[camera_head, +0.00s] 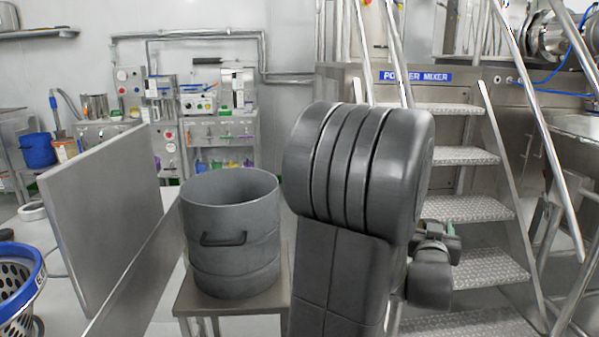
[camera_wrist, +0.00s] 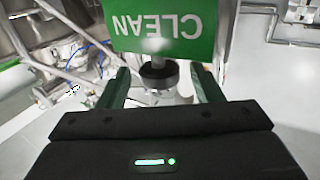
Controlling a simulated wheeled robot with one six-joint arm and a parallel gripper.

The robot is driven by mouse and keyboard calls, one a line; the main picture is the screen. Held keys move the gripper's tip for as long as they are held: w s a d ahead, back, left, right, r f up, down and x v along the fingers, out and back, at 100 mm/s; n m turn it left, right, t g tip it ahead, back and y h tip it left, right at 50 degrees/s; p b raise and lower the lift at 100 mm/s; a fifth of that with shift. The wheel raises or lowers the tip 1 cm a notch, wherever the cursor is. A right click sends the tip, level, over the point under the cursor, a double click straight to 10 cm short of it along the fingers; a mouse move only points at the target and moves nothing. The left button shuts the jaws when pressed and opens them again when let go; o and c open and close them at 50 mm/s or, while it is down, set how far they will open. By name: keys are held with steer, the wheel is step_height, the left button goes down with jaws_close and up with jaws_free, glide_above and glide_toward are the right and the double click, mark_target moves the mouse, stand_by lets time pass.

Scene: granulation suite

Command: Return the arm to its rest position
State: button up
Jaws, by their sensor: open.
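My arm stands upright in the middle of the head view, with its dark wrist part low at the right; the fingers are mostly hidden there. In the wrist view my gripper (camera_wrist: 161,76) is open, with its two green fingers spread apart. A green sign (camera_wrist: 125,38) reading CLEAN, upside down, is ahead of the fingers.
A grey drum (camera_head: 235,245) with a handle stands on a small metal table (camera_head: 192,298) left of my arm. A metal panel (camera_head: 105,210) is further left. Metal stairs (camera_head: 468,208) rise close on the right. A blue-rimmed basket (camera_head: 20,290) is at the left edge.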

steer(key=shift+w+a+r+m+g+h+p, duration=0.15)
steer(key=shift+m+g+h+p, duration=0.65)
steer(key=shift+h+p, duration=0.55)
steer(key=shift+w+a+r+m+g+h+p, duration=0.1)
steer(key=shift+m+g+h+p, duration=0.7)
steer(key=shift+p, duration=0.85)
steer(key=shift+s+f+m+g+h+p, duration=0.1)
steer(key=shift+f+m+g+h+p, duration=0.2)
steer(key=shift+m+h+p, duration=0.35)
steer(key=shift+r, duration=0.1)
